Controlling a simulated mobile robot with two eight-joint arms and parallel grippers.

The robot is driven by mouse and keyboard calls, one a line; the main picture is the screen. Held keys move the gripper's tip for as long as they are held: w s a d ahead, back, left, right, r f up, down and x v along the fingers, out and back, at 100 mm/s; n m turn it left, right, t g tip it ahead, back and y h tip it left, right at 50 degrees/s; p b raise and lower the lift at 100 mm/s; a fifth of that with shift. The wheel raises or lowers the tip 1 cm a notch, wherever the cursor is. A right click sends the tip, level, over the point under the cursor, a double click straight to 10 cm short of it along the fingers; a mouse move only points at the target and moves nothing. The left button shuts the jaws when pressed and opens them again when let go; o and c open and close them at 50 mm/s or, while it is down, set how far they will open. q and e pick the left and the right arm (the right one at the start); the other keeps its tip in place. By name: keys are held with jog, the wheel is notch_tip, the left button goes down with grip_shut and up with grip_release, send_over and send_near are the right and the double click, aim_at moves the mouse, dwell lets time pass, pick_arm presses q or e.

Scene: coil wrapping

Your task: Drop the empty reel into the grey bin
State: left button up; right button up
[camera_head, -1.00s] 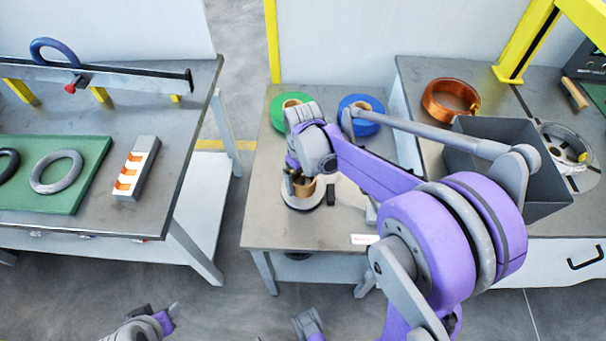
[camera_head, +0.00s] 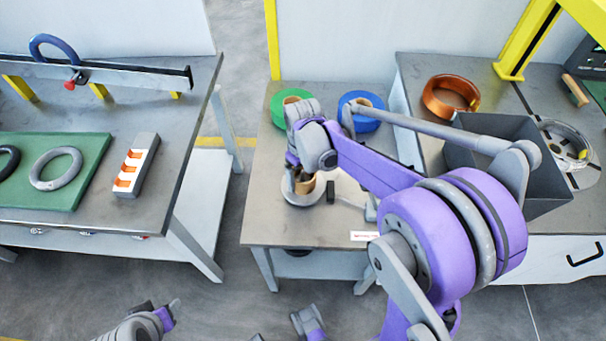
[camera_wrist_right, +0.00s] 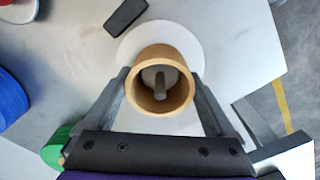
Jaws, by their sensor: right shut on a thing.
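The empty reel (camera_head: 305,187) is a bare brown cardboard tube standing on a pale round base on the middle table. In the right wrist view the reel (camera_wrist_right: 163,54) shows a grey spindle post (camera_wrist_right: 160,82) inside it. My right gripper (camera_head: 303,182) is shut on the reel, with one finger on each side of the tube in the wrist view (camera_wrist_right: 160,95). The grey bin (camera_head: 548,195) stands on the right table, partly behind my right arm; its inside is mostly hidden. My left gripper (camera_head: 160,315) is at the bottom left, its fingers unclear.
A green coil (camera_head: 281,108) and a blue coil (camera_head: 368,124) lie at the back of the middle table. A small dark block (camera_head: 331,186) is beside the reel. A gap separates the left table (camera_head: 180,190) from the middle table.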

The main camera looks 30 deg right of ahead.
jog(key=shift+r+p, duration=3.15)
jog(key=shift+r, duration=1.65)
jog(key=shift+f, duration=0.15)
